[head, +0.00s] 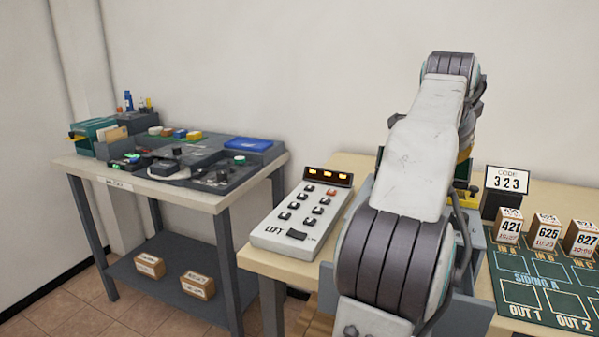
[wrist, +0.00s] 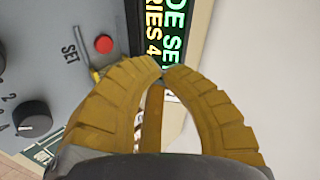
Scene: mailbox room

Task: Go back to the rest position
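In the wrist view my gripper (wrist: 162,70) shows as two yellow-brown fingers that curve together. Their tips meet or nearly meet, and I see nothing held between them. The tips are over the edge of a grey control panel (wrist: 60,40). Whether they touch it I cannot tell. The panel has a red button (wrist: 104,44) beside the word SET, a black knob (wrist: 32,121) and a small lever (wrist: 88,62). In the head view my raised arm hides the gripper and most of this panel.
A keypad box marked LIFT (head: 293,217) stands on the wooden table left of my arm. Right of it are a code sign (head: 507,181), several numbered blocks (head: 546,232) and a green siding board (head: 540,289). A side table (head: 150,190) holds trays and devices, with two blocks below.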

